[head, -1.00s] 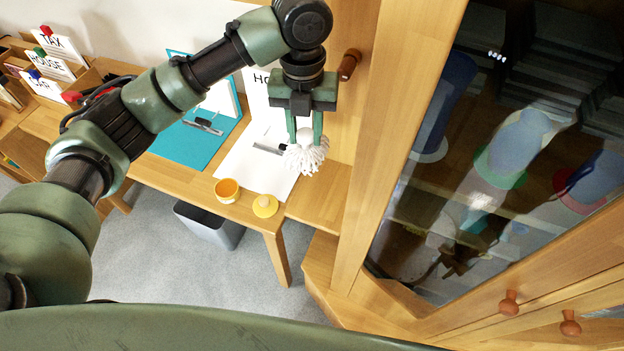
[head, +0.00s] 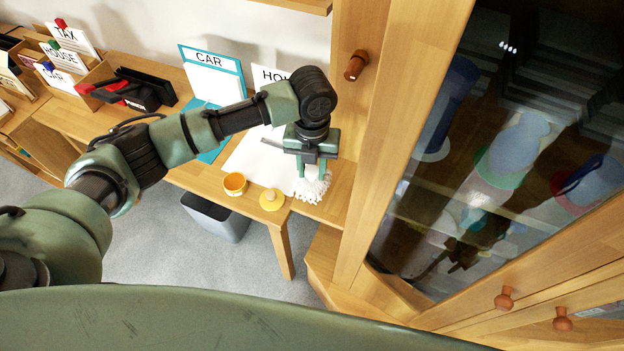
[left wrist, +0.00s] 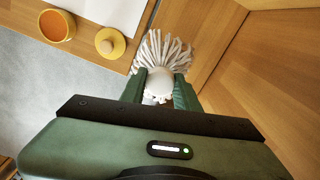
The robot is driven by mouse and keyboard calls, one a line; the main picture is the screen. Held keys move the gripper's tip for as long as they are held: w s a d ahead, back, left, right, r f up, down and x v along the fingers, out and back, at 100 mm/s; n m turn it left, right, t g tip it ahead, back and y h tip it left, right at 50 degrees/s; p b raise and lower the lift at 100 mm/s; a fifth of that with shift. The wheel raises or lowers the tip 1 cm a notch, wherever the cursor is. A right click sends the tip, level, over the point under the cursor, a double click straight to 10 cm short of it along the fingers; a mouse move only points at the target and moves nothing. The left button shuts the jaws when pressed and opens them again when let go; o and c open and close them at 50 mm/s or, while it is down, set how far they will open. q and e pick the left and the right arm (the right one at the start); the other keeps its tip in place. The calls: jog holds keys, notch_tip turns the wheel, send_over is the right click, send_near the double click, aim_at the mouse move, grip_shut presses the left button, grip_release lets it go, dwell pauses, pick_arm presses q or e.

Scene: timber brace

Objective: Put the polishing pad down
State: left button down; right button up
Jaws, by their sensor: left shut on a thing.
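The polishing pad (head: 312,187) is a white, stringy mop-like head with a pale round knob. My left gripper (head: 306,176) is shut on it, at the right end of the wooden desk, next to the cabinet side. In the left wrist view the pad (left wrist: 165,50) fans out beyond the green fingers of the left gripper (left wrist: 160,88), with the pale knob between them. The pad is at or just above the desk top; I cannot tell whether it touches. My right gripper is not in view.
An orange cup (head: 234,185) and a yellow lid (head: 272,200) stand at the desk's front edge, left of the pad. A white sheet (head: 250,160) lies behind them. A tall glass-door cabinet (head: 400,150) closes off the right. A grey bin (head: 215,220) stands below.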

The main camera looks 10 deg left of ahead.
aim_at(312, 184)
pick_arm(q)
notch_tip(312, 184, down, 2)
jog(key=shift+f+p, duration=0.8)
jog(key=shift+f, duration=1.2)
jog(key=c, duration=1)
grip_release()
jog(key=shift+c, duration=0.2)
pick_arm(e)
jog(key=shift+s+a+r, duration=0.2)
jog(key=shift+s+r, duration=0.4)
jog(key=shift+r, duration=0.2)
